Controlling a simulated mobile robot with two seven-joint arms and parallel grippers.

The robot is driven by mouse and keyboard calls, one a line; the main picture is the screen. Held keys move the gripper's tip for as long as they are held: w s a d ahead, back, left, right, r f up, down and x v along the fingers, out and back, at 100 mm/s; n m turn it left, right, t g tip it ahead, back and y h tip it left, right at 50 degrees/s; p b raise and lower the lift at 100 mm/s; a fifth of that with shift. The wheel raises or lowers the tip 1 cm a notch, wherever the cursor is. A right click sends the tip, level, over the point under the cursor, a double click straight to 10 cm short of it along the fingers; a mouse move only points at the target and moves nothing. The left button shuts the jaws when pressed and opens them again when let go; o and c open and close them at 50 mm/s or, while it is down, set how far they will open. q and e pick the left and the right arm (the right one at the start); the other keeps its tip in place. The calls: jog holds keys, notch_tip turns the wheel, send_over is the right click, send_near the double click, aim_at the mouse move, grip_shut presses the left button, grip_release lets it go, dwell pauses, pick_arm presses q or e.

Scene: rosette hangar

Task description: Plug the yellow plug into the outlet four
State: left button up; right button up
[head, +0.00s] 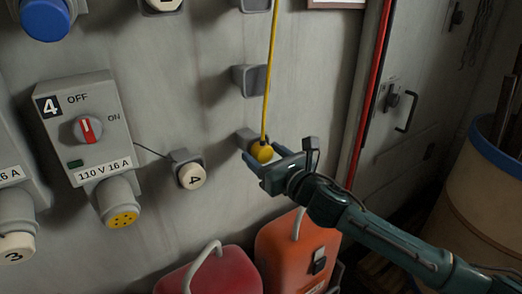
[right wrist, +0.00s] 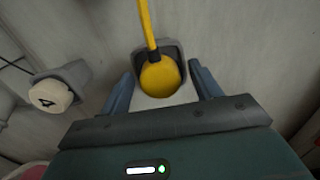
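The yellow plug (head: 262,153) hangs at the end of a yellow cable, at a small grey wall holder (head: 246,139). My right gripper (head: 264,160) is at the plug, with one finger on each side. In the right wrist view the plug (right wrist: 160,77) lies between the open fingers (right wrist: 161,83), with a gap on both sides. Outlet four (head: 105,140) is a grey box at the left, marked 4 and 110 V 16 A. Its red-marked switch (head: 88,129) sits above a down-facing socket with a yellow face (head: 123,218). My left gripper is not in view.
A white cap marked 4 (head: 192,176) sits in a wall holder between outlet and plug. Red (head: 208,272) and orange (head: 297,250) canisters stand below. Another grey holder (head: 249,80) is above the plug. A barrel (head: 500,190) stands at the right.

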aim_at(266, 155)
jog(key=c, duration=1.3)
jog(key=shift+o, duration=0.2)
jog(key=shift+p+v, duration=0.85)
jog(key=shift+v, duration=1.2)
jog(key=shift+p+v, duration=0.3)
jog(key=shift+v, duration=0.65)
